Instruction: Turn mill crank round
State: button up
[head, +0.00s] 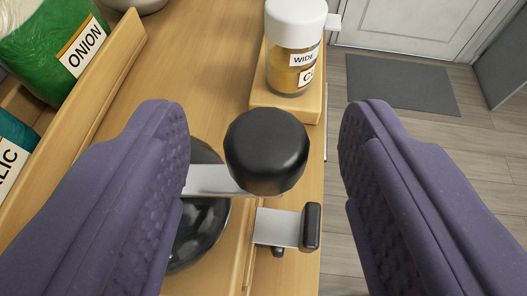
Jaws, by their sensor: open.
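The mill's crank shows as a flat metal arm (212,180) ending in a round black knob (266,151). Beneath it is a dark rounded body (196,232), which looks like the mill, mostly hidden by the crank and my left finger. My gripper (268,130) is open, its two purple padded fingers on either side of the knob. The knob sits between them with a gap on each side, wider on the right. Nothing is held. A metal plate with a black handle (311,228), perhaps a clamp, sits at the counter edge below the knob.
A white-capped jar (293,50) stands on a wooden block (287,104) beyond the knob. Wooden trays at left hold a green jar labelled ONION (52,50) and a teal jar (14,150). The counter (200,60) ends at right; floor, a grey mat (402,85) and a door lie beyond.

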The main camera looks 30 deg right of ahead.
jog(key=shift+p+v, duration=0.3)
jog(key=shift+v, duration=1.6)
jog(key=w+r+y, duration=0.1)
jog(key=w+a+r+b, duration=0.1)
jog(key=w, duration=0.1)
jog(key=w+a+y, duration=0.1)
jog(key=w, duration=0.1)
jog(key=shift+a+r+t+y+b, duration=0.25)
jog(key=shift+r+t+y+b, duration=0.05)
jog(key=shift+r+b, duration=0.1)
jog(key=w+a+r+y+b, duration=0.1)
jog(key=w+a+r+y, duration=0.1)
jog(key=w+r, duration=0.3)
notch_tip(320, 180, up, 31)
jog(key=n+t+y+b, duration=0.3)
jog(key=n+y+b, duration=0.3)
jog(key=b, duration=0.1)
send_over(265, 141)
jog(key=w+d, duration=0.3)
jog(key=d, duration=0.2)
jog(key=s+d+r+h+b, duration=0.1)
jog(key=s+d+r+h, duration=0.2)
jog(key=s+d+r, duration=0.3)
jog(key=s+d, duration=0.2)
jog(key=d, duration=0.1)
jog(key=shift+s+h, duration=0.3)
jog(key=shift+h, duration=0.1)
